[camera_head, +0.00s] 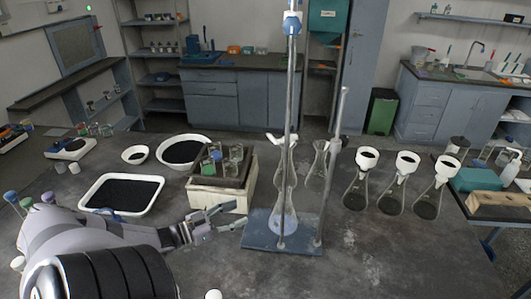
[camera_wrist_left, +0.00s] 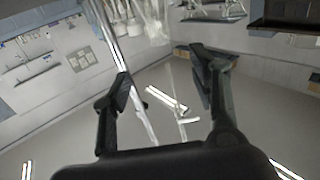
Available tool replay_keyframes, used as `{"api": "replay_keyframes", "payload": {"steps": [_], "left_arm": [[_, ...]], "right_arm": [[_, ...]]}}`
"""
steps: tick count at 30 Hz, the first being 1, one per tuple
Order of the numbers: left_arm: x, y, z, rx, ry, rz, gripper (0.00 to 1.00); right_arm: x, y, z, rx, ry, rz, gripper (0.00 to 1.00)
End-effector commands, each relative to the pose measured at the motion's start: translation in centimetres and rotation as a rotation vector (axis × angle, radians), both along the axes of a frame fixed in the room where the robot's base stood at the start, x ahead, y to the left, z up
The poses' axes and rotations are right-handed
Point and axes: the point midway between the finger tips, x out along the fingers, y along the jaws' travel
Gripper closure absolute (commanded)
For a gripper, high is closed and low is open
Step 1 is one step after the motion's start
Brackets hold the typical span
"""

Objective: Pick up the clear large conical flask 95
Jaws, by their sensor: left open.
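A clear conical flask (camera_head: 319,162) stands on the dark bench behind the metal stand, partly hidden by its rods. Another clear glass vessel (camera_head: 280,205) shows at the stand, behind its front rod; its lower part looks bluish. I cannot tell which of them is number 95. My left gripper (camera_head: 228,214) is open and empty, left of the stand, its fingers pointing toward it. In the left wrist view its open fingers (camera_wrist_left: 158,85) have nothing between them that I can see held. Blurred glassware (camera_wrist_left: 140,20) shows at the top there. My right gripper is not in view.
The stand (camera_head: 262,238) has a blue base and tall rods close to my gripper. A wooden box (camera_head: 236,196) with small jars is behind the gripper. A white tray (camera_head: 150,205) lies left. Several flasks with funnels (camera_head: 390,202) stand right. The front bench is clear.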

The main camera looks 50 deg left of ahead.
Motion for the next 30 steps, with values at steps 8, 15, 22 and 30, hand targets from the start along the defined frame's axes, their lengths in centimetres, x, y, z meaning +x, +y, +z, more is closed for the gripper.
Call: {"api": "replay_keyframes", "payload": {"steps": [8,15,22,30], "left_arm": [[3.9,-0.5,-0.8,-0.01,0.002,0.009,0.45],[8.0,-1.5,-0.8,-0.009,0.002,0.009,0.45],[10.8,-2.1,-0.7,-0.009,0.003,0.01,0.45],[12.0,-2.4,-0.3,-0.008,0.004,0.011,0.45]], "right_arm": [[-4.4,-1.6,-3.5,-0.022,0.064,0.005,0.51],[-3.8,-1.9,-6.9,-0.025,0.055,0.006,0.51],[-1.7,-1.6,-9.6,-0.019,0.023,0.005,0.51],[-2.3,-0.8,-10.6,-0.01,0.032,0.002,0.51]]}}
